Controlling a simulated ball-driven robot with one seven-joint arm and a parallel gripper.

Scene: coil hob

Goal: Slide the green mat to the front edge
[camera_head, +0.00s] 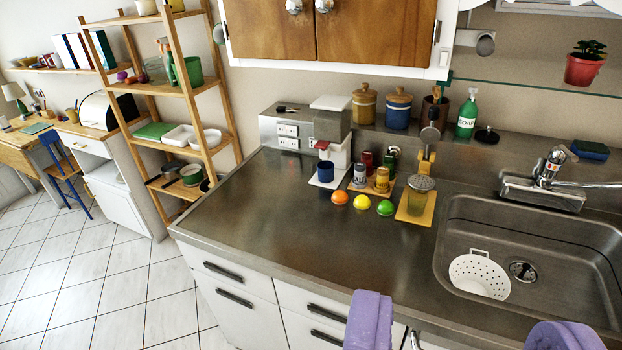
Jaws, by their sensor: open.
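I see no green mat on the metal counter (270,225). A flat green thing (155,130) lies on a shelf of the wooden rack at the left. A smaller flat green thing (37,128) lies on the desk further back. I cannot tell whether either is the mat. My gripper (465,315) is open, its two purple fingers wide apart at the bottom of the view, in front of the counter and sink. Nothing shows between the fingertips except the counter's front and the sink edge.
The sink (540,240) at right holds a white strainer (480,275). An orange (340,197), a lemon (362,202) and a lime (385,207) sit mid-counter, before a blue mug (325,171) and several jars. The left and front counter is clear. Wooden cabinets (375,35) hang above.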

